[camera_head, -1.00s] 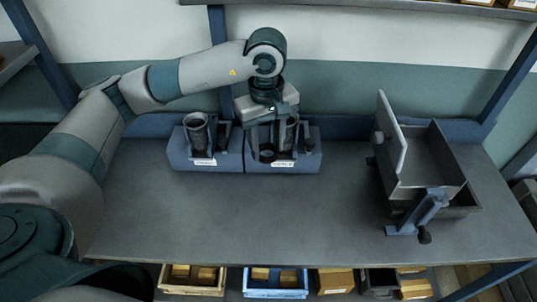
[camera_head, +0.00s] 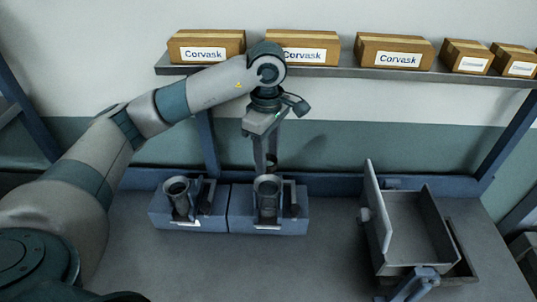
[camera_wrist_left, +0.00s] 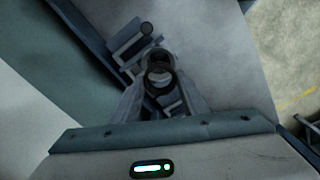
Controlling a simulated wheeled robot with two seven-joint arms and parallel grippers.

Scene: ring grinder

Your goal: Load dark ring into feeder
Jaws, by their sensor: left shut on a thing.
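My left gripper (camera_head: 266,158) is shut on a small dark ring (camera_head: 271,161) and holds it above the right-hand feeder block (camera_head: 240,222). In the left wrist view the ring (camera_wrist_left: 160,84) sits between the two fingertips, with a round tube mouth (camera_wrist_left: 157,58) just beyond it. The right-hand block carries an upright dark tube (camera_head: 267,200); a similar left-hand block (camera_head: 160,218) carries another tube (camera_head: 178,200). Both blocks have front labels too small to read. My right gripper is not in view.
A metal bin with an upright plate (camera_head: 376,205) and a crank handle stands at the right of the table. A shelf (camera_head: 345,75) with several Corvask boxes (camera_head: 395,51) runs above the back. The tabletop (camera_head: 320,250) between blocks and bin is clear.

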